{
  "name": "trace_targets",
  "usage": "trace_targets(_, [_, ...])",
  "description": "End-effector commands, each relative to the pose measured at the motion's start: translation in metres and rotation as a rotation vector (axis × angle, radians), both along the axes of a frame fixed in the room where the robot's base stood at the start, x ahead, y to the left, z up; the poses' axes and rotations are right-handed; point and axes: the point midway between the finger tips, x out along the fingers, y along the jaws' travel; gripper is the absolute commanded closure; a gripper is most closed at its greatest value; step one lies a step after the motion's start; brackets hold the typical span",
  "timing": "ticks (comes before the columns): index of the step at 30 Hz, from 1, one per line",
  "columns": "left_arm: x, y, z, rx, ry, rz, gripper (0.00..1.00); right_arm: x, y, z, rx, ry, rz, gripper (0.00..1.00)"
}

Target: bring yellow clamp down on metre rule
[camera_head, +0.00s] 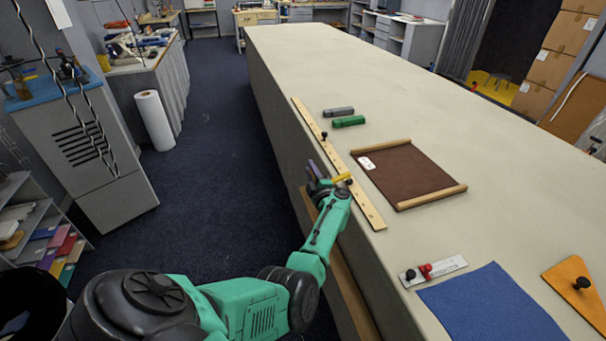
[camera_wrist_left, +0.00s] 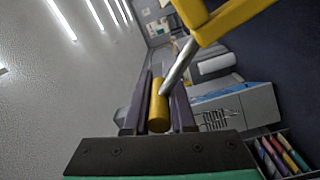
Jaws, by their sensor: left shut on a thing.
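The yellow clamp (camera_head: 342,177) shows in the head view at the table's left edge, by the wooden metre rule (camera_head: 368,208). My left gripper (camera_head: 315,171) is at that edge and shut on the clamp. In the left wrist view, the clamp's yellow handle (camera_wrist_left: 158,108) sits between the dark fingers of my left gripper (camera_wrist_left: 159,100); its metal screw and yellow frame (camera_wrist_left: 232,18) reach up and right. The metre rule lies along the left edge. I cannot tell whether the clamp touches it; the gripper hides part of that spot. My right gripper is out of view.
A black knob (camera_head: 324,135) stands on the rule. A brown board (camera_head: 408,172) with wooden end strips lies right of it. A green block (camera_head: 349,121) and a grey block (camera_head: 338,112) lie farther back. A blue cloth (camera_head: 490,305) is near the front. The far table (camera_head: 330,60) is clear.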

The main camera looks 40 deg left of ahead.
Motion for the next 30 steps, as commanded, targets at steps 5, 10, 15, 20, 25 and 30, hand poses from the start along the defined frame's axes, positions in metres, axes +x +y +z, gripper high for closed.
trace_targets(5, [0.012, -0.010, 0.004, 0.074, 0.116, -0.001, 1.00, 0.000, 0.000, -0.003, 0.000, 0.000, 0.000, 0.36])
trace_targets(10, [0.019, -0.015, 0.008, 0.112, 0.172, -0.001, 1.00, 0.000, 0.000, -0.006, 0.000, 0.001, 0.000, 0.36])
trace_targets(15, [0.025, -0.020, 0.011, 0.110, 0.167, -0.005, 1.00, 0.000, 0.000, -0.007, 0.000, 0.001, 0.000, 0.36])
trace_targets(20, [0.029, -0.022, 0.015, 0.112, 0.162, -0.008, 1.00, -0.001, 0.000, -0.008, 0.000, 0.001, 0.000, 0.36])
trace_targets(25, [0.030, -0.024, 0.017, 0.113, 0.158, -0.010, 1.00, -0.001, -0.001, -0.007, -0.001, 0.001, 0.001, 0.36])
trace_targets(30, [0.030, -0.024, 0.018, 0.113, 0.157, -0.011, 1.00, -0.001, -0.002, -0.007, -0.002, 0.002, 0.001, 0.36])
